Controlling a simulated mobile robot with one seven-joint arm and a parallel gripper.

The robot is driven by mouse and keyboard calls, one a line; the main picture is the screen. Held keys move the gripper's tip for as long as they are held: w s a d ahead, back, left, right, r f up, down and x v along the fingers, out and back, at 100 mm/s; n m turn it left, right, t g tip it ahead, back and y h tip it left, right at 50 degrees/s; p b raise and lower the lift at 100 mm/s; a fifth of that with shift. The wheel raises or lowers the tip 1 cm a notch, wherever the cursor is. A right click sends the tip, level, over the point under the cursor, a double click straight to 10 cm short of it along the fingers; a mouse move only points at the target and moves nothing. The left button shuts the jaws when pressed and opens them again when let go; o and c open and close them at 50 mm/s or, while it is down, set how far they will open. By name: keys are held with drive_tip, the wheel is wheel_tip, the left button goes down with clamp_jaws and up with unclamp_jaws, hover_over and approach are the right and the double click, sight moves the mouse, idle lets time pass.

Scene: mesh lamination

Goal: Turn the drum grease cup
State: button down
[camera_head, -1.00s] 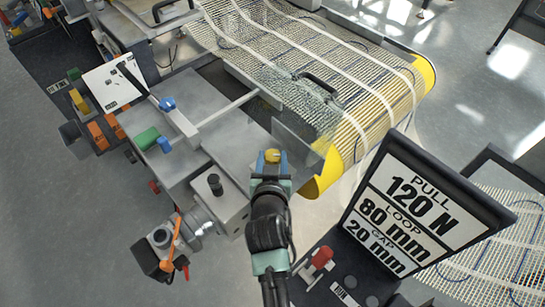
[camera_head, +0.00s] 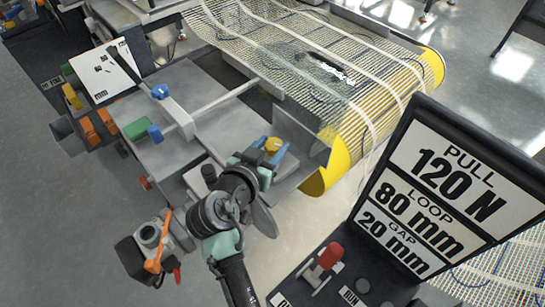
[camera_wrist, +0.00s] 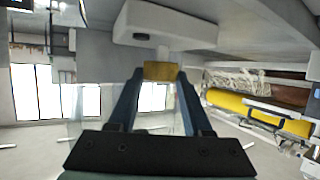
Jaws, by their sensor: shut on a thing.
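The drum grease cup is a small yellow cap (camera_head: 273,145) on the grey machine, near the yellow-edged drum. It also shows in the wrist view as a yellow block (camera_wrist: 159,71) below a white housing (camera_wrist: 165,24). My gripper (camera_head: 268,150) is at the cup, its blue fingers on either side of it. In the wrist view my gripper (camera_wrist: 158,80) is shut on the yellow cup, with both fingertips touching its sides. The gripper partly covers the cup's lower part in the head view.
A sign panel (camera_head: 435,195) reading 120 N, 80 mm and 20 mm stands at the right. The mesh (camera_head: 300,50) runs over the yellow-edged roller (camera_head: 338,165) behind.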

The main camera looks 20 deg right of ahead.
drive_tip(key=shift+w+a+f+m+g+h+b, duration=0.15)
drive_tip(key=shift+m+g+h+b, duration=0.5)
drive_tip(key=shift+m+g+b, duration=0.5)
drive_tip(key=shift+w+a+r+m+g+h+b, duration=0.15)
drive_tip(key=shift+m+g+h+b, duration=0.5)
drive_tip(key=shift+m+g+b, duration=0.5)
drive_tip(key=shift+d, duration=0.1)
drive_tip(key=shift+c, duration=1.6)
unclamp_jaws()
drive_tip(key=v, duration=1.3)
drive_tip(key=shift+w+f, duration=0.1)
drive_tip(key=shift+w, duration=0.05)
